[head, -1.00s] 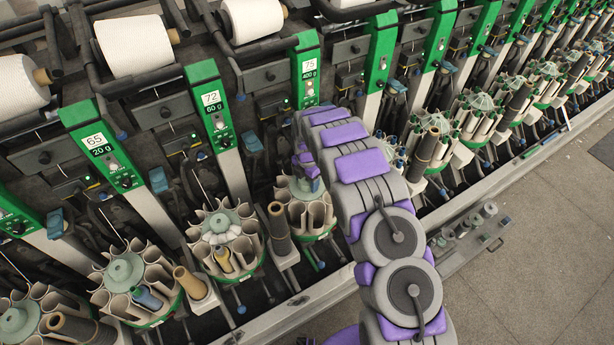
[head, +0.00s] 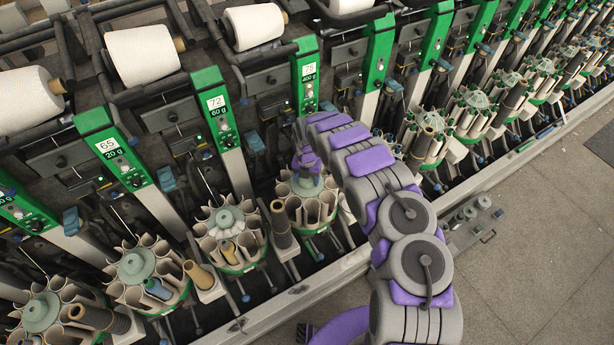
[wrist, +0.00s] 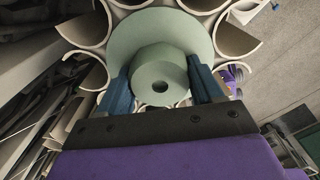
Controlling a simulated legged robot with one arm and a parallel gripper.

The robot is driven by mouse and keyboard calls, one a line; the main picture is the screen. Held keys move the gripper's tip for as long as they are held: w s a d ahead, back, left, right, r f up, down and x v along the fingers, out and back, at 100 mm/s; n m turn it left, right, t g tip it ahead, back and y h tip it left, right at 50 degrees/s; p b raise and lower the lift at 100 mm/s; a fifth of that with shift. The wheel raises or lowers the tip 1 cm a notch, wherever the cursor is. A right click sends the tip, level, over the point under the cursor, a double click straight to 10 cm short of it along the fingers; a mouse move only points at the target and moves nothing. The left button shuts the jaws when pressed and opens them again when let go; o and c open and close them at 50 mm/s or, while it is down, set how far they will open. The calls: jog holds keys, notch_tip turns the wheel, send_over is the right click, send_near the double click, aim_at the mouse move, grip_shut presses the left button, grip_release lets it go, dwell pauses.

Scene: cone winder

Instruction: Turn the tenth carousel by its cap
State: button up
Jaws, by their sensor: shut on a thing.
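The carousel under my arm (head: 312,212) is a ring of cream half-tube pockets around a grey-green cap. In the wrist view the cap (wrist: 159,72) shows as a wide disc with a faceted knob and a hole in its middle. My gripper (wrist: 161,88) has its two blue fingers on either side of the knob, shut on it. In the head view my gripper (head: 307,165) comes down on the cap from above and hides most of it. The pockets near the cap look empty in the wrist view.
Neighbouring carousels stand close on both sides; the left one (head: 230,232) holds a yellow tube. A dark brown tube (head: 281,224) stands between them. Green posts (head: 222,112) rise behind. A tray of small parts (head: 474,222) lies on the floor at right, where the floor is open.

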jog(key=shift+w+r, duration=0.2)
jog(key=shift+w, duration=0.05)
jog(key=o, duration=1.2)
jog(key=shift+c, duration=0.2)
jog(key=o, duration=0.3)
jog(key=shift+s+a+f, duration=0.1)
jog(key=shift+a+f, duration=0.05)
notch_tip(320, 180, up, 17)
jog(key=shift+r, duration=0.15)
